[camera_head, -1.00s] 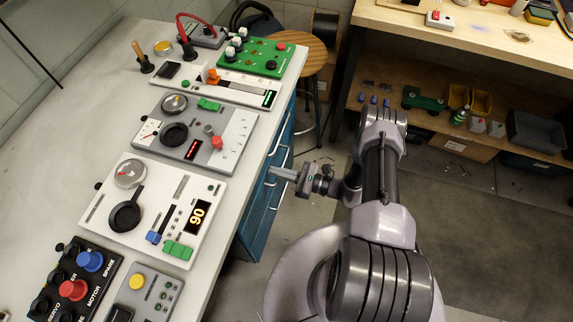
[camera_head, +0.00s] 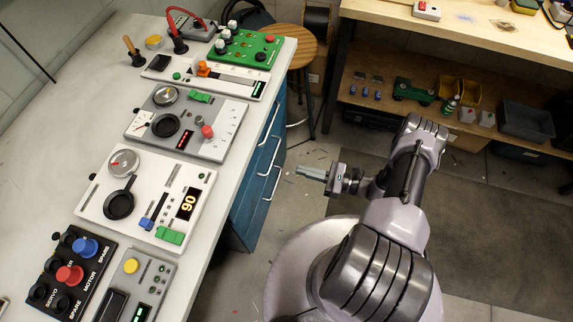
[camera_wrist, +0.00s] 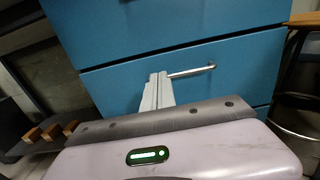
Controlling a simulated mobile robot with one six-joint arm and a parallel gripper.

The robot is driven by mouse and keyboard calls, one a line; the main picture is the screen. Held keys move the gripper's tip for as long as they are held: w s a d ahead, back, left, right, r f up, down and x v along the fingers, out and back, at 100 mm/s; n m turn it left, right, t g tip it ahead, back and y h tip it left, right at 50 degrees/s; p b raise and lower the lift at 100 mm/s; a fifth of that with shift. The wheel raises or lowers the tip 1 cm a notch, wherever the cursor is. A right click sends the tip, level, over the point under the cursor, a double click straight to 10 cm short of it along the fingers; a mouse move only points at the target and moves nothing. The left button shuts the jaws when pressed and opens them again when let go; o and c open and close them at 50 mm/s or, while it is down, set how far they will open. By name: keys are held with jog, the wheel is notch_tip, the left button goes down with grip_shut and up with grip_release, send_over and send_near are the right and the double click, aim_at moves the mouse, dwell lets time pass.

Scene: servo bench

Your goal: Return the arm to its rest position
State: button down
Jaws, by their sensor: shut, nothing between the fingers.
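My gripper (camera_head: 312,172) is shut and empty, in the open space to the right of the bench. It points left toward the blue drawer front and is clear of the bench edge. In the wrist view my gripper's fingers (camera_wrist: 157,92) are together, with blue drawers (camera_wrist: 215,68) and a metal handle behind them. My arm is folded above my base at the lower right of the head view.
The bench top (camera_head: 40,150) carries several control panels, including a white panel (camera_head: 150,195) reading 90 and a green board (camera_head: 240,48). A wooden stool (camera_head: 300,45) stands behind. A wooden workbench (camera_head: 480,35) with a loaded shelf is at the back right. Floor between is free.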

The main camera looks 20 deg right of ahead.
jog(key=w+a+r+n+g+h, duration=0.15)
jog(key=r+n+g, duration=0.4)
jog(key=r, duration=0.75)
jog(key=w+a+r+n+g+h, duration=0.15)
jog(key=r+n+g, duration=0.4)
jog(key=r, duration=0.65)
jog(key=s+a+r+n+t+h, duration=0.3)
jog(key=s+r+n+h, duration=0.1)
jog(key=s+r, duration=0.4)
jog(key=s+a+r+n+t+h, duration=0.3)
jog(key=s+r, duration=0.5)
jog(key=r, duration=0.3)
jog(key=a+n+h, duration=0.1)
jog(key=n+h, duration=0.1)
jog(key=shift+s+a+r+n+h, duration=0.2)
jog(key=shift+s+r+n+h, duration=0.1)
jog(key=shift+r+n, duration=0.1)
